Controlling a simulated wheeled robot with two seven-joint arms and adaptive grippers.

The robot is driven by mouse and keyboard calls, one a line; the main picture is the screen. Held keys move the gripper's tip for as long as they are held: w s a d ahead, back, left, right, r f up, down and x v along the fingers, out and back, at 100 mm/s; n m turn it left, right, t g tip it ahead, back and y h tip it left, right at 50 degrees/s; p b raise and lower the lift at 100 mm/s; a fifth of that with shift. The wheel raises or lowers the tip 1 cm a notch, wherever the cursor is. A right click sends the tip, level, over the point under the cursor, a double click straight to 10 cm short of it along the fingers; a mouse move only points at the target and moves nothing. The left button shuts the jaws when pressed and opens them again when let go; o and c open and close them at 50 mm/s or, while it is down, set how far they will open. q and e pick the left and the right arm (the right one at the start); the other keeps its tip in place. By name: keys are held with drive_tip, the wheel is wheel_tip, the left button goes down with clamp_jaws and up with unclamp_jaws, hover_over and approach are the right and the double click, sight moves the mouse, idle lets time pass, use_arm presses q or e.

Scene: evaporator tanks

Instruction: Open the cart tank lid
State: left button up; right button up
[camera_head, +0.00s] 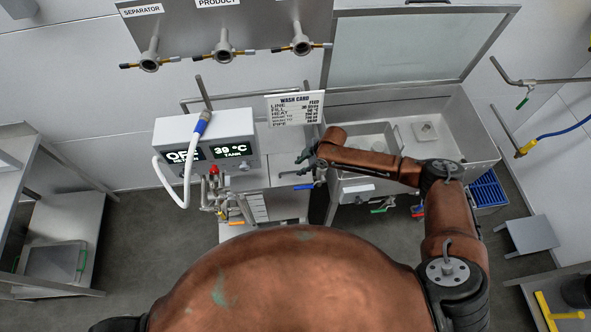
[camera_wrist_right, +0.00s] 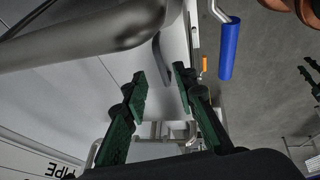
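The steel cart with its tank stands at the middle of the head view, with a grey control box (camera_head: 205,145) reading 39 °C TANK. The flat steel top (camera_head: 277,143) right of the box appears to be the tank lid, lying flat. My right gripper (camera_head: 307,166) is at this top's right edge. In the wrist view, its green fingers (camera_wrist_right: 160,78) are apart. A curved grey metal strip (camera_wrist_right: 164,62), perhaps the lid's handle, reaches between them; I cannot tell whether they touch it. My left gripper is out of view.
A wash card (camera_head: 295,108) stands behind the cart top. A steel basin (camera_head: 480,145) with a raised lid (camera_head: 400,48) is close on the right. Valves and a blue handle (camera_wrist_right: 229,48) are near the right gripper. A white hose (camera_head: 187,178) hangs over the control box.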

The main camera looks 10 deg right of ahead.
sight(294, 172)
drive_tip(key=x, duration=0.5)
drive_tip(key=shift+c, duration=0.7)
clamp_jaws()
